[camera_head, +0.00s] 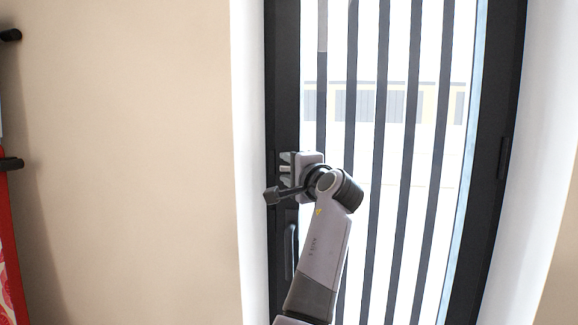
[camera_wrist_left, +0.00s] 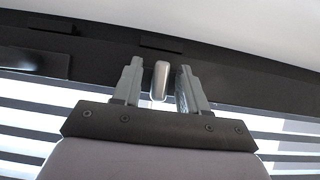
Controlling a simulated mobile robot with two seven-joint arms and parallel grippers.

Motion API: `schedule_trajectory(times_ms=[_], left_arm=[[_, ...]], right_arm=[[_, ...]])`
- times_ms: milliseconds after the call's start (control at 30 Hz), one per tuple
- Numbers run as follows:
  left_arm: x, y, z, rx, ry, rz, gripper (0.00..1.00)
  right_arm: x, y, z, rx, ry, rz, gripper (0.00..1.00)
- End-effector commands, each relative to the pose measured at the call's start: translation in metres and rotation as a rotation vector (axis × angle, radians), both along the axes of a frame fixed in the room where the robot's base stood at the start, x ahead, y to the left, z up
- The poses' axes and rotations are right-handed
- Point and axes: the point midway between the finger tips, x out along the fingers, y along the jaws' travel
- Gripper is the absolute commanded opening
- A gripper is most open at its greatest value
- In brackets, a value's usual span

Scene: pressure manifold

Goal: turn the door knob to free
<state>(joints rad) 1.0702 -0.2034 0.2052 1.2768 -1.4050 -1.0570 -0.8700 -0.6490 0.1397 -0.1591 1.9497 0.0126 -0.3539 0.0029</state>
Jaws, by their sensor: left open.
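The door knob (camera_wrist_left: 160,82) is a small, pale metal, elongated piece on the dark door frame. In the left wrist view it stands between the two fingers of my left gripper (camera_wrist_left: 160,70), with a visible gap on each side. The fingers are open and point at the dark frame. In the head view my left gripper (camera_head: 286,169) is at the left upright of the door (camera_head: 283,80), and the fingers and wrist mostly hide the knob there. My right gripper is not in view.
A long vertical pull handle (camera_head: 291,250) is on the door upright below my gripper. Dark vertical bars (camera_head: 383,90) cross the bright glass. A beige wall (camera_head: 130,150) is on the left, with a red item (camera_head: 10,250) at the far left edge.

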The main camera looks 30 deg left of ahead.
Motion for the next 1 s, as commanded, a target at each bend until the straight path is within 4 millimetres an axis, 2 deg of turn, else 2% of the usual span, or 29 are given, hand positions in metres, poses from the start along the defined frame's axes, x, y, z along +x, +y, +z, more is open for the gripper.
schedule_trajectory(times_ms=[267,300,367,400,433,767,1000], left_arm=[[0.002,0.003,-0.001,-0.001,0.000,-0.001,0.43],[0.002,0.003,-0.001,-0.001,0.000,-0.001,0.39],[0.002,0.003,-0.001,-0.001,0.000,-0.001,0.20],[0.002,0.003,-0.001,-0.001,0.000,-0.001,0.07],[0.002,0.003,-0.001,-0.001,0.000,-0.001,0.00],[0.002,0.003,0.001,-0.024,-0.008,-0.001,0.00],[0.002,0.003,0.004,-0.133,-0.050,0.001,0.00]], right_arm=[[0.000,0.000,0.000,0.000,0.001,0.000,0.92],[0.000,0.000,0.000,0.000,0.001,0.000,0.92],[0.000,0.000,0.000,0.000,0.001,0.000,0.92],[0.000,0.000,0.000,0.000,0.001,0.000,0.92],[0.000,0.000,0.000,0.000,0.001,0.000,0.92],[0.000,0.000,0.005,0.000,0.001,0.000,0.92],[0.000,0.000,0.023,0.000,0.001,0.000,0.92]])
